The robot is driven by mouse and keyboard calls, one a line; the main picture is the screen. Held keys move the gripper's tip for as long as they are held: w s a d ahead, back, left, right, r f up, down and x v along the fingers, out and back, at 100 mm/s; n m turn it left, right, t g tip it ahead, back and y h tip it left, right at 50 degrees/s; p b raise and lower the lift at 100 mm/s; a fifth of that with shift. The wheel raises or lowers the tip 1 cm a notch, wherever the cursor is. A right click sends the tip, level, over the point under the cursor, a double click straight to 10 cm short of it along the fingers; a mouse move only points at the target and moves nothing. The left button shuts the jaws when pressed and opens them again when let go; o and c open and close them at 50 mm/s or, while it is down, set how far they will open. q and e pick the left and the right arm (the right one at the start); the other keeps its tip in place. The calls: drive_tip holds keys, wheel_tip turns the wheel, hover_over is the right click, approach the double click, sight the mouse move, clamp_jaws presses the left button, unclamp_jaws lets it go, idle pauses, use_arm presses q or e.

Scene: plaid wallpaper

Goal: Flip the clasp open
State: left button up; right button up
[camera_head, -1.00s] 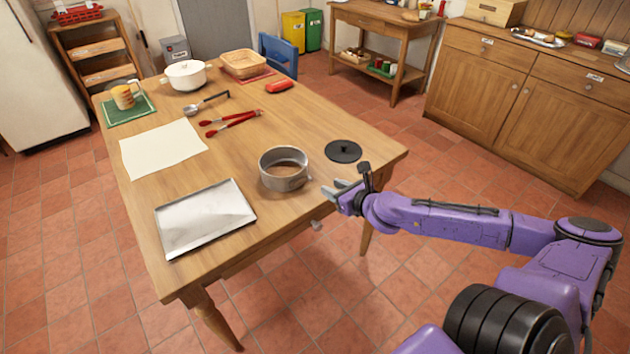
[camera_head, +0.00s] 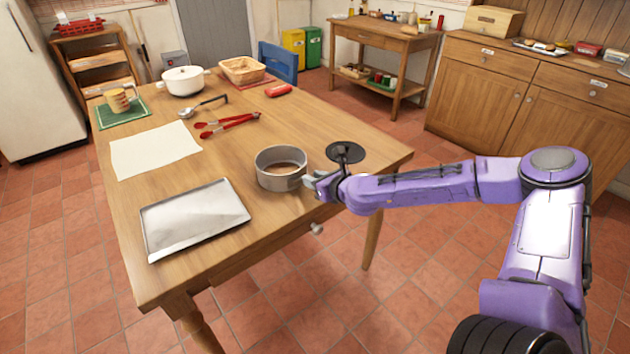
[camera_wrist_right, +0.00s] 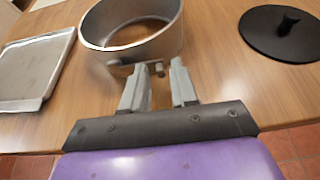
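My right gripper (camera_head: 311,184) is beside the pan's right side. In the wrist view its fingers (camera_wrist_right: 158,75) are apart, with their tips close to the clasp's right end. I cannot tell whether they touch it. Nothing is visibly held. My left gripper is not in view.
A black round lid (camera_head: 345,152) lies right of the pan. A metal tray (camera_head: 194,217) lies front left, paper (camera_head: 154,149) behind it. Red tongs (camera_head: 229,124), a ladle (camera_head: 203,106) and a white pot (camera_head: 183,80) are farther back. Bare table (camera_head: 265,220) lies in front of the pan.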

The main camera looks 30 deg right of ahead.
clamp_jaws()
